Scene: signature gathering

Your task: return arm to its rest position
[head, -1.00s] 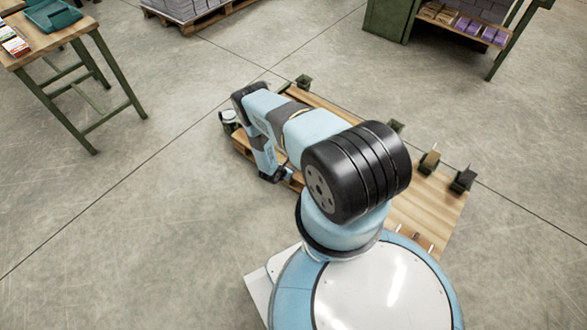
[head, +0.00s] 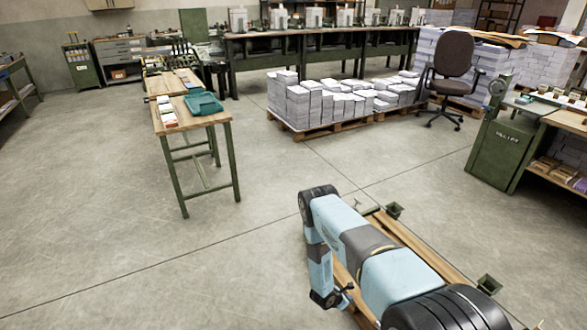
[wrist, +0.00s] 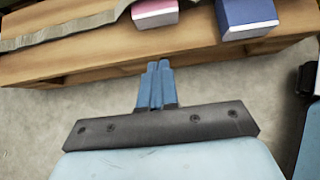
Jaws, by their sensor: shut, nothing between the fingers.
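My arm is light blue and black, and stretches from the bottom right of the head view toward the middle, bent downward at its far end. My gripper (head: 345,294) is small and dark there, beside a wooden deck (head: 432,252). In the wrist view my gripper (wrist: 158,66) shows two blue fingers pressed together, with nothing between them. The fingertips point toward a wooden edge (wrist: 100,65); I cannot tell the exact gap.
A pink block of paper (wrist: 155,13) and a blue one (wrist: 246,16) lie beyond the fingers. A wooden table (head: 185,125) with a teal tray (head: 203,103) stands left. Paper stacks (head: 320,103) on a pallet, a chair (head: 452,70) and a green cabinet (head: 497,150) stand behind. Floor between is clear.

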